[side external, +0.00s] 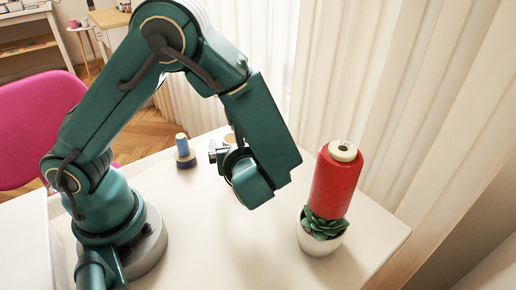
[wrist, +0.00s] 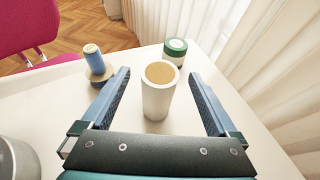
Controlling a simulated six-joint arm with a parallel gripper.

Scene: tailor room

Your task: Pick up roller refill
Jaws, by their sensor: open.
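A white upright cylinder with a tan top, which looks like the roller refill (wrist: 157,101), stands on the white table in the wrist view. My gripper (wrist: 160,73) is open, with one blue finger to each side of the cylinder and a visible gap on both sides. In the side external view my gripper (side external: 213,152) is low over the table, its jaws partly hidden by its own body. That body also hides most of the cylinder there; I cannot tell if the small tan patch behind it is its top.
A blue spool (wrist: 93,58) on a dark-rimmed disc stands left of the cylinder. A green-and-white tin (wrist: 175,49) stands behind it. A red thread cone (side external: 336,188) and a potted succulent (side external: 322,236) stand at the table's right. A pink chair (side external: 35,125) is beyond the table's left side.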

